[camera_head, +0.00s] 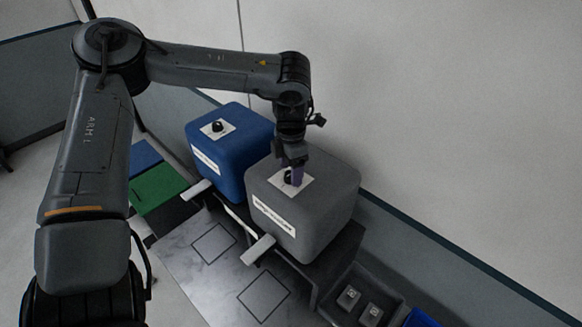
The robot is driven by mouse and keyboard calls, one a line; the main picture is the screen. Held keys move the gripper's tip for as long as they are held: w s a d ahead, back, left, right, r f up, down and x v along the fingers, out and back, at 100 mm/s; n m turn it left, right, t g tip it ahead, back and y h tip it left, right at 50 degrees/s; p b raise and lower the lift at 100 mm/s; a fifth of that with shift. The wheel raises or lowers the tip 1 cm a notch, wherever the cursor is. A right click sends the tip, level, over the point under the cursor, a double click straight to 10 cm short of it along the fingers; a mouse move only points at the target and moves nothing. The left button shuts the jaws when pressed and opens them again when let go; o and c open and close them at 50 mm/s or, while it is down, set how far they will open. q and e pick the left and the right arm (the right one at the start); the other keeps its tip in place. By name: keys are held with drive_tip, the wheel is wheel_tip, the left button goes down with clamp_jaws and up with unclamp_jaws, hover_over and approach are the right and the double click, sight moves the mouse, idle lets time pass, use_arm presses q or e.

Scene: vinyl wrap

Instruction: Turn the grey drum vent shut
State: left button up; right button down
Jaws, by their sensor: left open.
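The grey drum (322,210) is a rounded grey box with a white label on its front, at the middle right of the head view. Its vent (288,180) is a small dark knob on a white square patch on top. My left gripper (293,174) points down right at the vent and partly hides it. Its jaws are open, and I cannot tell whether they touch the knob. The vent's turn position cannot be made out. My right gripper is not in view.
A blue drum (235,152) with its own dark knob (217,126) stands close to the left of the grey one. A metal plate (196,262) with square outlines lies in front. A dark tray (343,311) with small parts sits at lower right. A wall rises behind.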

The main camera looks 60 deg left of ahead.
use_arm(q)
drive_tip(key=shift+f, duration=0.45)
drive_tip(key=c, duration=1.1)
drive_tip(key=shift+o, duration=0.2)
